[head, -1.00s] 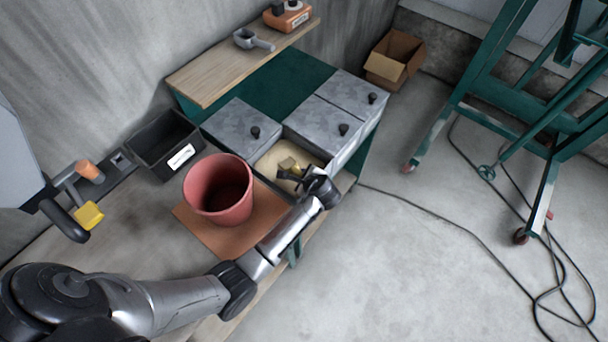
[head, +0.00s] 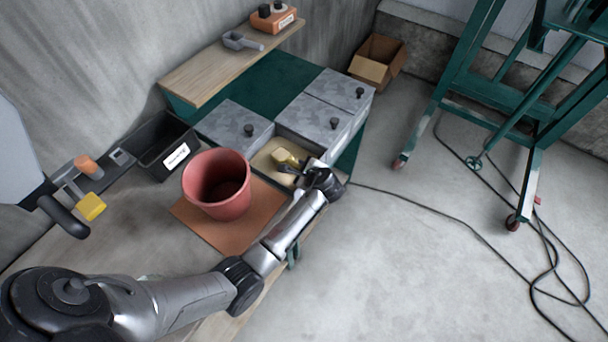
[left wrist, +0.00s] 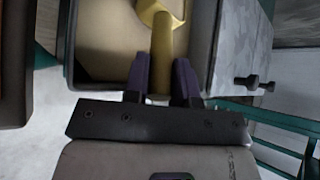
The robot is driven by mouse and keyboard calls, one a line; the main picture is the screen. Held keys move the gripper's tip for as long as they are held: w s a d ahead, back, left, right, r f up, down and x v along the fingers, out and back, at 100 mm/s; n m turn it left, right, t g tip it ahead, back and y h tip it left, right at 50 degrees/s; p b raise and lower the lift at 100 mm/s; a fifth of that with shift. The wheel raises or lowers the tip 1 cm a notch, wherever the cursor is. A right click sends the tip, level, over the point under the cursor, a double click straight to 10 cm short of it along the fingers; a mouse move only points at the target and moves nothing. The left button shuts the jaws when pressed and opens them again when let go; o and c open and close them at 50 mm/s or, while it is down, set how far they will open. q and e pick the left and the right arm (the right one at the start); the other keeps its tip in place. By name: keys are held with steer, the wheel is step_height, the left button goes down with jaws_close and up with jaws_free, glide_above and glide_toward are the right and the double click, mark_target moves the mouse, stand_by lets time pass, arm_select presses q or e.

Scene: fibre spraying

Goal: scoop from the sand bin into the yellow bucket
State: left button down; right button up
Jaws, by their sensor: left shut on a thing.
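My left gripper (head: 300,171) is shut on the handle of a yellow scoop (head: 284,157). In the left wrist view, the gripper (left wrist: 163,78) has a finger on each side of the scoop's handle (left wrist: 161,45), and the scoop's head is cut off at the top. The scoop is over or in the open sand bin (head: 262,164); I cannot tell whether it touches the pale sand (left wrist: 108,48) or holds any. No yellow bucket shows; a red bucket (head: 217,188) stands left of the sand bin, and its bottom inside is dark. My right gripper is not in view.
Grey lidded bins (head: 237,127) flank the sand bin. A black labelled box (head: 160,147) stands behind the red bucket, which rests on a brown mat (head: 240,232). A wooden shelf (head: 205,78) holds a grey scoop (head: 238,41).

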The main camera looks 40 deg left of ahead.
arm_select(q)
steer(key=shift+w+r+y, duration=0.15)
steer(key=shift+r+y, duration=0.15)
steer(key=shift+r, duration=0.65)
steer(key=shift+t+y, duration=0.4)
steer(key=shift+y, duration=0.5)
steer(key=shift+d+r+b, duration=0.15)
steer(key=shift+r+b, duration=0.05)
steer(key=shift+r, duration=1.2)
steer(key=shift+d+r+b, duration=0.15)
steer(key=shift+r, duration=1.2)
steer(key=shift+r, duration=0.1)
